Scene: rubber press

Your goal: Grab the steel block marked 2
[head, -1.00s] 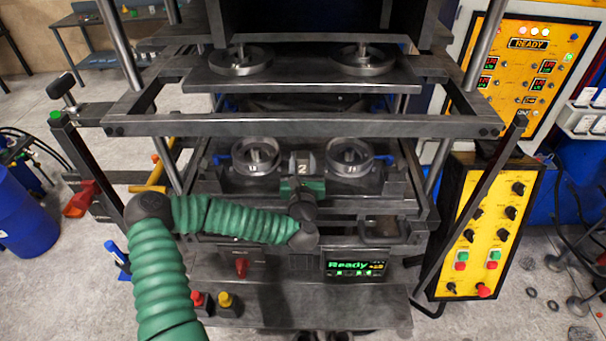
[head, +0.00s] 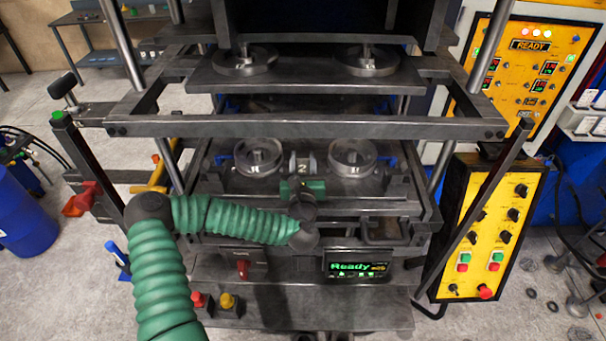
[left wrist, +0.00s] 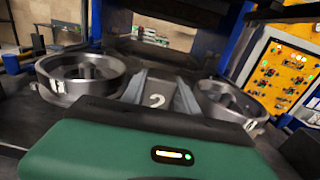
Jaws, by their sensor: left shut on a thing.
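The steel block marked 2 (head: 304,164) sits between two round steel moulds on the press's lower plate. My left gripper (head: 302,168) reaches in from the front and is shut on the block. The block's lower part is hidden by the green gripper body. My right gripper is not in view.
The left mould (head: 260,158) and right mould (head: 352,158) stand close on either side. Above are the upper plate (head: 305,80) and a crossbar (head: 305,127). A yellow control box (head: 487,225) stands at right.

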